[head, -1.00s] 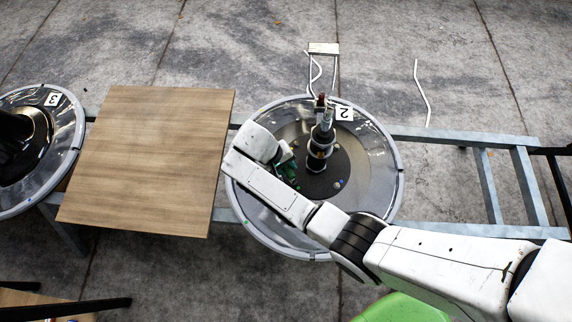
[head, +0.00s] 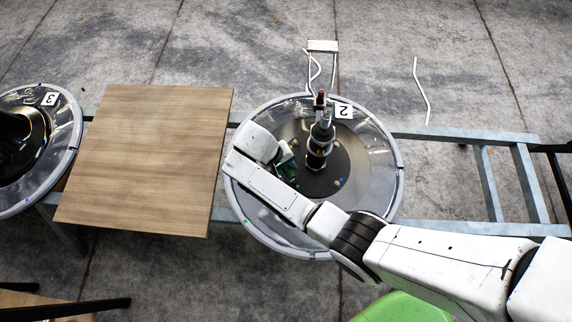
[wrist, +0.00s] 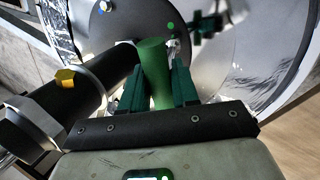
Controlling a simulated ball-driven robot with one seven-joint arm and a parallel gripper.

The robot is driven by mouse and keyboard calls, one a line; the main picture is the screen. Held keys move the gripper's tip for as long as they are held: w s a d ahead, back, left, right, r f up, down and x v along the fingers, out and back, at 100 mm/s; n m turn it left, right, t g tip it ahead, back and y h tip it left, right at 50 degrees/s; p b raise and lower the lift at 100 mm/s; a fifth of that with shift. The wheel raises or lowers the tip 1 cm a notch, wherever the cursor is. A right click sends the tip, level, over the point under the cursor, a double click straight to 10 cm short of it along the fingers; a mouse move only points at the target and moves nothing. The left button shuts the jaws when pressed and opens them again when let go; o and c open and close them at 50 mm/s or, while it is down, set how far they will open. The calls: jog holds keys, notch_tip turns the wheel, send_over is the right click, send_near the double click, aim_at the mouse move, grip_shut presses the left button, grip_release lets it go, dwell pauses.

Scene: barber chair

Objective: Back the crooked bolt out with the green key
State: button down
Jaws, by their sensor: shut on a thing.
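The green key (wrist: 152,62) is a thick green cylinder between the two dark green fingers of my gripper (wrist: 158,82) in the wrist view. My gripper is shut on it. Its far end is over the dark centre plate (wrist: 128,22) of the chair base, by a green dot. A small pale metal piece (wrist: 173,43) shows beside that end; I cannot tell whether it is the crooked bolt or whether the key touches it. In the head view my gripper (head: 288,167) is low over the left part of base 2 (head: 396,180), mostly hidden by my arm.
A black column (head: 319,150) rises from the plate's middle, close beside my gripper; a yellow hex piece (wrist: 66,78) shows on it. Another bolt (wrist: 103,6) sits near a blue dot. A wooden board (head: 145,160) lies left, then base 3 (head: 77,150). A metal frame (head: 485,180) extends right.

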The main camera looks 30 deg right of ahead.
jog(key=shift+d+r+n+t+p, duration=0.1)
jog(key=shift+n+t+p, duration=0.05)
jog(key=shift+n+p, duration=0.45)
jog(key=shift+r+n+t+p, duration=0.15)
jog(key=shift+n+p, duration=0.25)
jog(key=shift+n, duration=0.4)
jog(key=shift+f+n+p, duration=0.2)
jog(key=shift+n+p, duration=0.15)
jog(key=shift+n, duration=0.55)
jog(key=shift+r+n+t+p, duration=0.15)
jog(key=shift+n+t+p, duration=0.25)
jog(key=shift+n+p, duration=0.45)
jog(key=shift+d+n+t+y+p, duration=0.1)
jog(key=shift+n+t+y+p, duration=0.3)
jog(key=shift+n, duration=1.05)
jog(key=shift+s+p, duration=0.1)
jog(key=shift+p, duration=0.2)
